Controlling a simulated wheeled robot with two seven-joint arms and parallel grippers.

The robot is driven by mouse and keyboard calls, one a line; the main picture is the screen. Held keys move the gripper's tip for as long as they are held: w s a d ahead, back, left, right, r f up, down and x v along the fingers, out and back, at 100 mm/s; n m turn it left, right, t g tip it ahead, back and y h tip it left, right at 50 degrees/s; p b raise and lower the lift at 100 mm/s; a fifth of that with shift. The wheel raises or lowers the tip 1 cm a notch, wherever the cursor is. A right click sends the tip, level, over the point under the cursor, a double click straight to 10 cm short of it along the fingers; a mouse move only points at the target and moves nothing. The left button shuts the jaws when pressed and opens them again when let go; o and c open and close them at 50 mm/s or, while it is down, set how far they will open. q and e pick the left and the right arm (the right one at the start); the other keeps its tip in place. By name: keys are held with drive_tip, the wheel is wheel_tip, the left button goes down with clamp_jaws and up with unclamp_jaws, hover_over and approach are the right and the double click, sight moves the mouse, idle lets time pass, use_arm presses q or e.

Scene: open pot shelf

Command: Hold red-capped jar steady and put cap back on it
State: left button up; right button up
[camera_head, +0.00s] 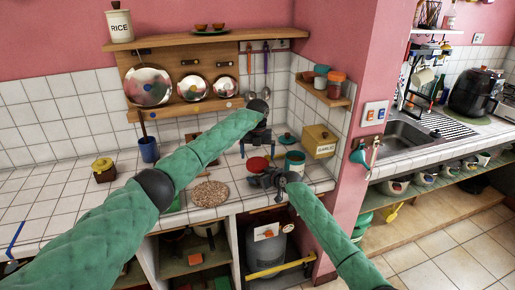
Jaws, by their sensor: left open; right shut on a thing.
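A red cap (258,164), round and flat, shows near the middle of the counter. My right gripper (262,179) is at its near side, shut, and appears to hold the cap; the exact contact is too small to see. A teal jar (295,160) with a pale rim and an open-looking top stands upright on the counter, right of the cap. My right wrist hides its lower part. My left gripper (257,139) is open, above and behind the red cap, pointing down near the back of the counter, apart from the jar.
A yellow box (320,141) stands right of the jar by the wall. A teal lid (285,138) lies behind the jar.

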sight(258, 162)
use_arm(q)
drive_tip(key=shift+f, duration=2.05)
drive_tip(key=c, duration=0.9)
drive_tip(key=shift+m, duration=0.9)
drive_tip(key=o, duration=0.9)
drive_tip(key=shift+r, duration=0.1)
drive_tip(key=shift+r, duration=2.15)
wheel_tip(258, 162, up, 12)
